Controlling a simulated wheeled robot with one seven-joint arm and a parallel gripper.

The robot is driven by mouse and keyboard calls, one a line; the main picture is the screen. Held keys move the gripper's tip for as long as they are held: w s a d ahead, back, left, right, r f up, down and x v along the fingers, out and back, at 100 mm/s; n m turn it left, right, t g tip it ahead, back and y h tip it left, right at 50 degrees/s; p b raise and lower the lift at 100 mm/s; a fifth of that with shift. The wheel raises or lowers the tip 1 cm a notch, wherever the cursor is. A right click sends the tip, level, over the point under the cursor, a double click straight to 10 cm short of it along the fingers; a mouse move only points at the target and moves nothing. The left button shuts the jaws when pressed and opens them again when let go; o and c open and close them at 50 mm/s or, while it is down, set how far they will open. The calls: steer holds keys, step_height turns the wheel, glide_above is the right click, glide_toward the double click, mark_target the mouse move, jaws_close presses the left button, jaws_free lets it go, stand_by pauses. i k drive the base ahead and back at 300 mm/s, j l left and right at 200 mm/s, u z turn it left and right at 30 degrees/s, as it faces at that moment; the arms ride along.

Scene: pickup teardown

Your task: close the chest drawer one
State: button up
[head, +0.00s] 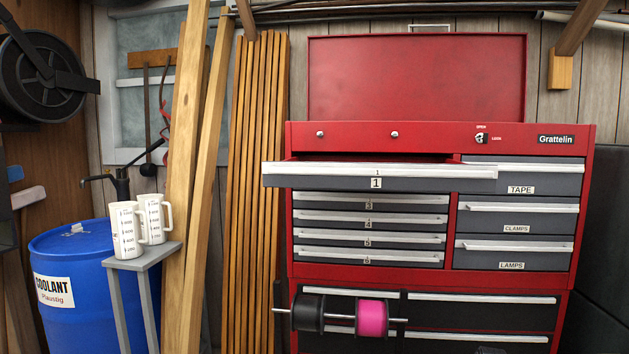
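The red tool chest (300,225) stands against the wall on the right side of the head view. Its drawer one (375,183), with a grey front, a long pale handle and a label "1", is pulled out toward me. It juts past the chest's left edge in the picture and hides whatever lies directly behind it. A dark gap shows above its front. The drawers below it, with labels such as 3 and 4, look shut. My gripper is not in view.
A blue coolant barrel (65,290) and a small grey stand (145,257) with two white measuring jugs (125,232) are at the left. Wooden planks (255,190) lean beside the chest. A rod with black and pink spools (372,317) sticks out below the drawers.

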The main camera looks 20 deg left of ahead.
mark_target(389, 173)
steer(key=u, duration=1.4)
